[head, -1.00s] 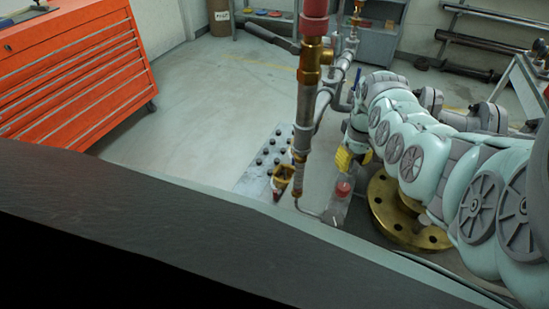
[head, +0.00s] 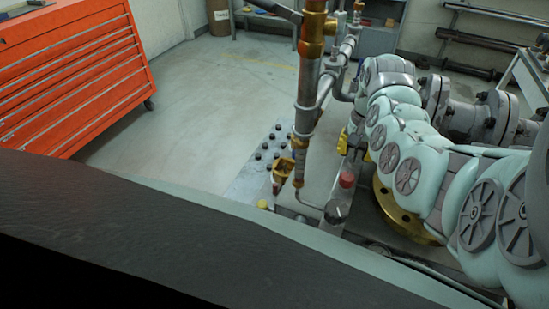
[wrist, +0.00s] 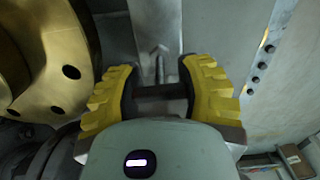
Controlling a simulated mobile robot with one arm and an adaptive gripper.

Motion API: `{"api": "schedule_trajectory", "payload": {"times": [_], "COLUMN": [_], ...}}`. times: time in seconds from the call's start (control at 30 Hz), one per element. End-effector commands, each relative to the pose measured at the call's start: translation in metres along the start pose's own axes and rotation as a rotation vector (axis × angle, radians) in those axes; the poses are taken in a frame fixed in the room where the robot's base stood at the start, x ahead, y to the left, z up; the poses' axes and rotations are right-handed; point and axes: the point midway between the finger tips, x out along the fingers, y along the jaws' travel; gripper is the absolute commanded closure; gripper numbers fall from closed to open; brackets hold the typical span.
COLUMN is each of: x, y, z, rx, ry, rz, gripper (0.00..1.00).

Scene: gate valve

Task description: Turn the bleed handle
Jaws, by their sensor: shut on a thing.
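In the wrist view, the yellow ridged fingers of my gripper (wrist: 160,100) are on either side of a short dark bar (wrist: 160,91), which looks like the bleed handle. The fingers are shut on it, one at each end. In the head view, my gripper (head: 346,143) is small and partly hidden by my pale green arm, just right of the upright pipe. The bar cannot be made out there.
An upright pipe with brass fittings (head: 307,100) stands close left of my arm. A brass flange (head: 400,215) lies beneath the arm. A red part (head: 347,180) and black knob (head: 336,212) sit below. An orange tool chest (head: 70,75) stands left, with clear floor between.

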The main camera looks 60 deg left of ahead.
Motion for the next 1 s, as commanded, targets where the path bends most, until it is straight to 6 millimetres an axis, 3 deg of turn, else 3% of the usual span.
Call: {"api": "schedule_trajectory", "payload": {"times": [0.67, 0.7, 1.0], "x": [-0.0027, -0.0027, -0.0013], "y": [-0.0012, -0.0013, -0.0008], "z": [-0.0006, -0.0006, -0.0003], "rx": [0.067, 0.067, 0.066], "ry": [0.002, 0.002, 0.001], "rz": [-0.002, -0.002, -0.001], "gripper": [0.96, 0.57, 0.26]}}
